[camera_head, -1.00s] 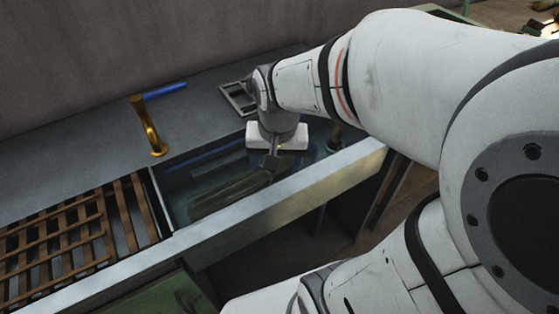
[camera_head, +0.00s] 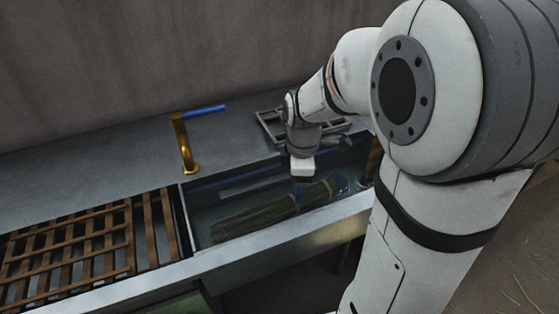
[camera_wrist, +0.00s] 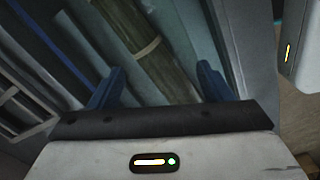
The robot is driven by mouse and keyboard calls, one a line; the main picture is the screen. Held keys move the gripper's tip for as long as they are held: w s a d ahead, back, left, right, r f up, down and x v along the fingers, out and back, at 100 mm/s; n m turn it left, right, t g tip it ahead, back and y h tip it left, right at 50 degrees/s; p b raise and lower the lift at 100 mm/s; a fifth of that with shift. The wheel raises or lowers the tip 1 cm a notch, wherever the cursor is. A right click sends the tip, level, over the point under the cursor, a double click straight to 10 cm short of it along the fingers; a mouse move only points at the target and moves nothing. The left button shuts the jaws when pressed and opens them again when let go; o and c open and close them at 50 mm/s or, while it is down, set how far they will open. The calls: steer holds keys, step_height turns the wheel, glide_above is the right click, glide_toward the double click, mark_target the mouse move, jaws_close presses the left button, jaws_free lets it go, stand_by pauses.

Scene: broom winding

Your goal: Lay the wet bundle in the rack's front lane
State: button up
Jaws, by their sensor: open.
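The wet bundle (camera_head: 255,217), long, brown-green and tied with a pale band, lies lengthwise in the water of the trough (camera_head: 208,266). In the wrist view the bundle (camera_wrist: 140,40) runs diagonally between my open fingers. My gripper (camera_head: 301,194) points down over the bundle's right part; its blue fingers (camera_wrist: 160,85) stand on either side of it. I cannot tell how deep the fingertips reach. The wooden slatted rack (camera_head: 125,243) is left of the water. Its lanes cannot be told apart clearly.
A brass tap (camera_head: 183,145) with a blue handle stands on the counter behind the trough. A dark grate (camera_head: 268,126) lies behind my gripper. The metal front rim runs along the near side. The grey counter at left is clear.

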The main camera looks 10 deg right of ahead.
mark_target(294, 198)
steer(key=w+f+n, duration=0.1)
steer(key=n, duration=0.1)
steer(key=w+f+n, duration=0.3)
steer(key=shift+d+n+g, duration=0.3)
steer(key=shift+f, duration=0.3)
steer(key=f, duration=0.2)
steer(key=f+b, duration=0.1)
steer(key=f, duration=0.2)
steer(key=f+b, duration=0.1)
steer(key=f, duration=0.1)
steer(key=shift+s+a+f, duration=0.25)
steer(key=shift+a, duration=0.05)
steer(key=shift+c, duration=0.4)
steer(key=shift+r, duration=0.1)
steer(key=c, duration=1.1)
